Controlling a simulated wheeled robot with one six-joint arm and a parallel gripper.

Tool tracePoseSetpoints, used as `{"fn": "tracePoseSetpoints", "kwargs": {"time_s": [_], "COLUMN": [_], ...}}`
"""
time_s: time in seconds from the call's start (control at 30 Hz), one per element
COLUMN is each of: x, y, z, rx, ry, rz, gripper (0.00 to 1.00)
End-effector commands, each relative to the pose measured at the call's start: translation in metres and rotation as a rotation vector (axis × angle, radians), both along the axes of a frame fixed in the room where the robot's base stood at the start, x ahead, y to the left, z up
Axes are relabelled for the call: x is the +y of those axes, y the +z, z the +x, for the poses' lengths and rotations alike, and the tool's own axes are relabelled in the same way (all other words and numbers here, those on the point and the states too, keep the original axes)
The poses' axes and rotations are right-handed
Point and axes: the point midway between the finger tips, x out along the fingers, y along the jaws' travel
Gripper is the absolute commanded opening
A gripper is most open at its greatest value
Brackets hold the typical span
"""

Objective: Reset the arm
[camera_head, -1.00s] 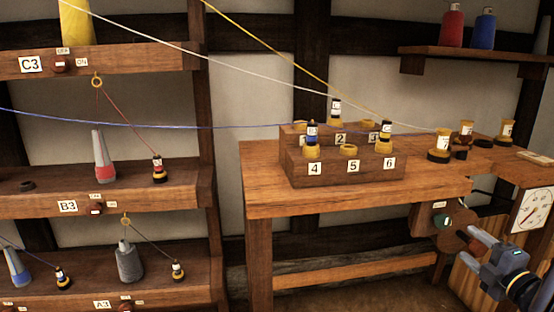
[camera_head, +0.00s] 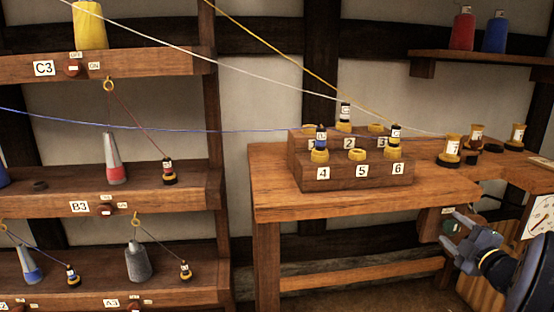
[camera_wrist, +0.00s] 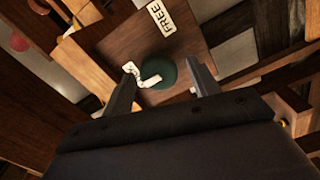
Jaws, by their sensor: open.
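My gripper (camera_head: 467,236) is at the lower right of the head view, in front of the bench's right part. Its two fingers are apart with nothing between them. In the wrist view the open fingers (camera_wrist: 160,85) frame a round green knob (camera_wrist: 163,73) with a white pointer, on a wooden panel beside a "FREE" label (camera_wrist: 160,17). I cannot tell whether the fingers touch the knob; a gap seems to show. In the head view the knob is mostly behind my gripper.
A workbench (camera_head: 280,205) carries a numbered stepped block (camera_head: 335,185) with bobbins, and several more bobbins (camera_head: 450,150) to its right. A dial gauge (camera_head: 540,217) is near my arm. Shelves (camera_head: 110,205) with spools stand left. Coloured threads cross above the bench.

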Motion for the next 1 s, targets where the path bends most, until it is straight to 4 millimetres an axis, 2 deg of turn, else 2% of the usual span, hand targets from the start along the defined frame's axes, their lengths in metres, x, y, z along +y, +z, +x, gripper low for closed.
{"fn": "tracePoseSetpoints", "kwargs": {"time_s": [0.03,1.0], "x": [-0.0002,-0.0022], "y": [0.0052,0.0072], "z": [-0.0001,-0.0001], "rx": [0.003,0.065], "ry": [0.0,-0.001], "rz": [0.04,0.816], "gripper": [0.57,0.57]}}
